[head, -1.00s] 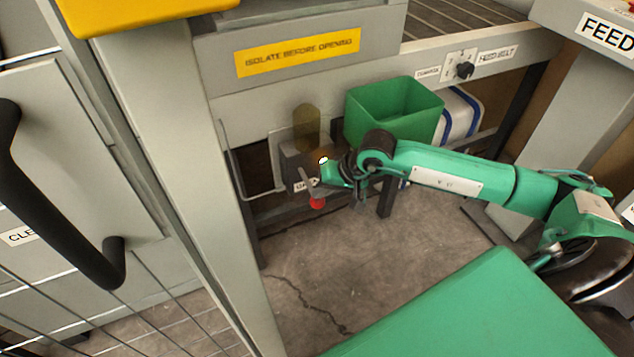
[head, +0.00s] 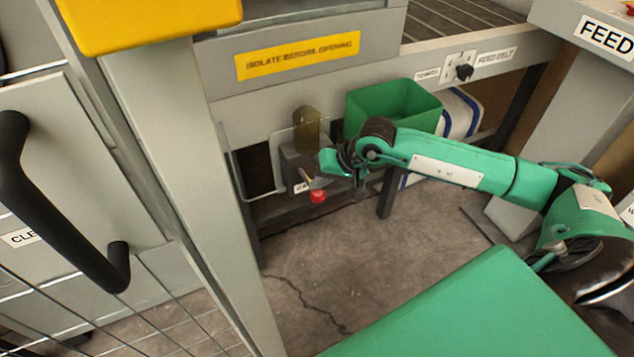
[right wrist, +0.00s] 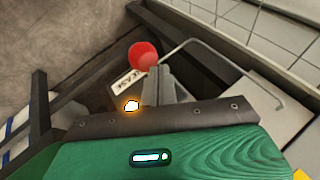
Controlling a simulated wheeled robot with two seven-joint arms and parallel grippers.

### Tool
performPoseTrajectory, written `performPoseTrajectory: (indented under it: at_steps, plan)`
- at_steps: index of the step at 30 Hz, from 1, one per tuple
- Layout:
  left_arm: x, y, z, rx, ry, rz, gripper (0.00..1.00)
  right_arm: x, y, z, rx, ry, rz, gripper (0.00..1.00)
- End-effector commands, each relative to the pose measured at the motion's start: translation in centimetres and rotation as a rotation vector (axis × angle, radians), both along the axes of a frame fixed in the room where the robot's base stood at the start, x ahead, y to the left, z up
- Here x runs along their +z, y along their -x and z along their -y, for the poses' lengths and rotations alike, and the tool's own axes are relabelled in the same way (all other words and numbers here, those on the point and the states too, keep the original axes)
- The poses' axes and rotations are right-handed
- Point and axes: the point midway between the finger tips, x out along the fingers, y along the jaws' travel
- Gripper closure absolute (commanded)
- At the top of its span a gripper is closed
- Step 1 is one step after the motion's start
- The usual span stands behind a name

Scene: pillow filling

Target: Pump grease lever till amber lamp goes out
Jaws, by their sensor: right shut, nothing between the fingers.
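The grease pump (head: 292,165) is a grey box with a dull yellow-brown reservoir (head: 306,128) on top, below the machine frame. Its lever ends in a red knob (head: 317,196), which also shows in the right wrist view (right wrist: 143,55). The amber lamp (right wrist: 131,106) glows bright in the right wrist view; my gripper hides it in the head view. My right gripper (head: 319,182) is shut and empty, at the pump's front just above the knob. In the right wrist view its fingertips (right wrist: 158,72) are close by the knob; I cannot tell whether they touch. My left gripper is out of view.
A green bin (head: 392,108) is right of the pump, behind my right arm. A grey post (head: 185,190) stands left of it. A black door handle (head: 65,225) is at far left. A bent rod (right wrist: 235,70) runs near the lever. Open floor lies below.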

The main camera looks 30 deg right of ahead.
Motion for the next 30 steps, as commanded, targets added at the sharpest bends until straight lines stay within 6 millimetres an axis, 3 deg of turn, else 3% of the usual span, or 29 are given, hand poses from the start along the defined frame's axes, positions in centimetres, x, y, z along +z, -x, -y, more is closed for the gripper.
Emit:
performPoseTrajectory:
  at_steps: [12, 30]
  plan:
    - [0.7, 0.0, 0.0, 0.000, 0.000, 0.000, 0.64, 2.5, -0.6, 0.0, 0.000, 0.000, 0.000, 1.00]
    - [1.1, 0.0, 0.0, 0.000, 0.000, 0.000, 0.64, 3.4, -0.8, 0.0, 0.001, 0.000, 0.000, 1.00]
